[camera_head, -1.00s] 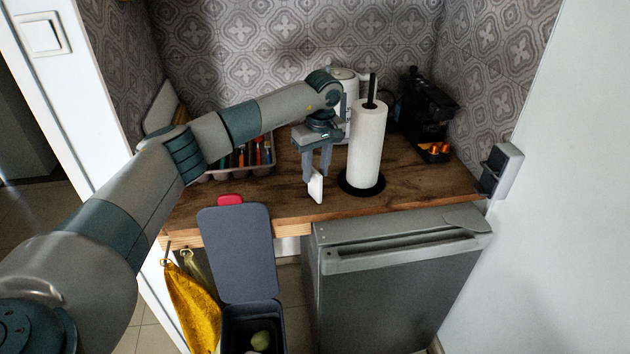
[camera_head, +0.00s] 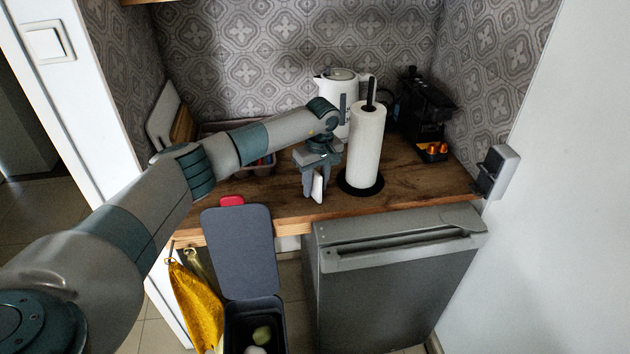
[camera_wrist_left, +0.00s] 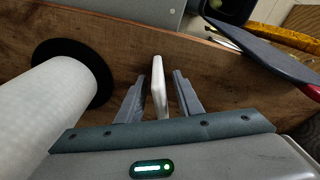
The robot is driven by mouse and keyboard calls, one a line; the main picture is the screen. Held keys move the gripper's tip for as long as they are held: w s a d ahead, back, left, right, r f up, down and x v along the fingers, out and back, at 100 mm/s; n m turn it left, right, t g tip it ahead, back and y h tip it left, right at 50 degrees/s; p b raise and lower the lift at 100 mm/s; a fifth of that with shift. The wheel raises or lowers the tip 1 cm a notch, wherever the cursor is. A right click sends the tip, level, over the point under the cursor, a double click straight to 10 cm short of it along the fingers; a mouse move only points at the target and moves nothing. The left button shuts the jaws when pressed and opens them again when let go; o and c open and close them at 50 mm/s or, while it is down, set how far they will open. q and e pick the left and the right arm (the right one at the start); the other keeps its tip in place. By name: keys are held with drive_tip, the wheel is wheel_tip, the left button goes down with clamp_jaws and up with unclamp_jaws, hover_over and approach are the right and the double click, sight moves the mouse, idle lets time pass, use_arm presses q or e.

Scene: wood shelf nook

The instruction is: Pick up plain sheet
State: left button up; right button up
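The plain sheet, a small thin white slab (camera_head: 317,188), stands upright on edge on the wooden counter, left of the paper towel roll. In the left wrist view the plain sheet (camera_wrist_left: 158,88) shows edge-on between the two fingers. My left gripper (camera_head: 315,184) points down around it. The left wrist view shows my left gripper (camera_wrist_left: 159,97) open, with a gap between the sheet and each finger. In the head view the gripper partly hides the sheet. My right gripper is in neither view.
The paper towel roll (camera_head: 367,147) stands close on the right, on a black base (camera_head: 360,188). A white kettle (camera_head: 341,90) and a black coffee machine (camera_head: 422,115) are behind. An open bin (camera_head: 240,250) stands below the counter's front edge, left of a grey appliance (camera_head: 395,270).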

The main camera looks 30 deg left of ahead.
use_arm(q)
drive_tip(key=shift+a+f, duration=0.1)
drive_tip(key=shift+f, duration=0.65)
drive_tip(key=shift+c, duration=0.6)
clamp_jaws()
drive_tip(key=shift+r, duration=0.1)
